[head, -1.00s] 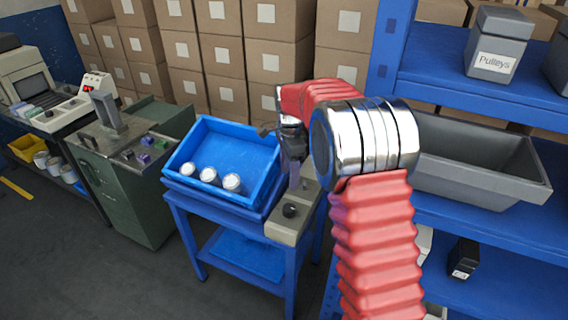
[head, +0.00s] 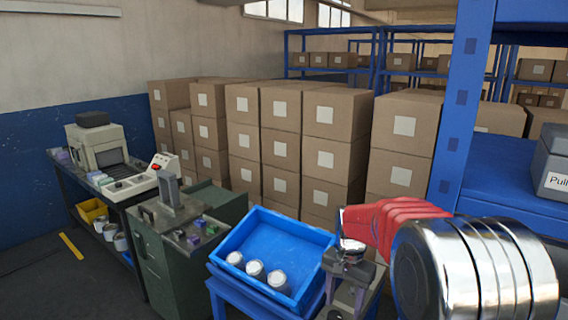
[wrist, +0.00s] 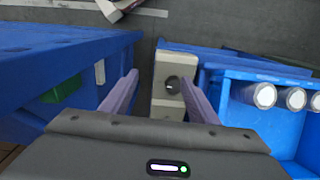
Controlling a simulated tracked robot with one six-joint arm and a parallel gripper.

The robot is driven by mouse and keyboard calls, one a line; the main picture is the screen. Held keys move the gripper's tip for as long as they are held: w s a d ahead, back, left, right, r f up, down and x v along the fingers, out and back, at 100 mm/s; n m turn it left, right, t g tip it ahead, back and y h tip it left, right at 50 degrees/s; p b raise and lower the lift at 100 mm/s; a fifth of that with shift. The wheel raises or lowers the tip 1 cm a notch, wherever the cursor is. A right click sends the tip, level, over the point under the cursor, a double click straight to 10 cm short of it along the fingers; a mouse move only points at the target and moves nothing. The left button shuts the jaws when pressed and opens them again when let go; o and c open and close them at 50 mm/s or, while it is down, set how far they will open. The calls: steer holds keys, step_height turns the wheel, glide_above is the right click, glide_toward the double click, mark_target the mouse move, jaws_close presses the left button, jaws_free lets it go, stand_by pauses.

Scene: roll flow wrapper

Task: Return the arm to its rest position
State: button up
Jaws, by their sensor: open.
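My arm shows at the lower right of the head view, with red bellows and a silver joint. My gripper (head: 345,290) is in front of it, beside the right end of the blue tray (head: 262,222). In the wrist view my gripper (wrist: 160,95) has its two purple-grey fingers spread wide apart, with nothing held between them. Below and beyond them is a beige box with a dark round knob (wrist: 173,84). The fingers appear to be above it, and I cannot tell the exact height.
Three white-topped cylinders (head: 255,268) lie in the blue tray. A green cabinet (head: 160,262) and a machine with a screen (head: 100,145) stand left. Stacked cartons (head: 330,130) fill the back. A blue shelf (head: 515,215) rises close at right. Floor is open at lower left.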

steer(key=s+r+n+t, duration=0.2)
steer(key=s+r, duration=0.2)
steer(key=s, duration=0.5)
steer(key=s+r+n+t, duration=0.2)
steer(key=s+r, duration=0.3)
steer(key=s, duration=0.4)
steer(key=s+r+n+t, duration=0.1)
steer(key=s+r+n, duration=0.2)
steer(key=s, duration=0.7)
steer(key=shift+r+n+t, duration=0.3)
steer(key=shift+r+t, duration=0.1)
steer(key=shift+r, duration=0.45)
steer(key=shift+w, duration=0.1)
stand_by(1.1)
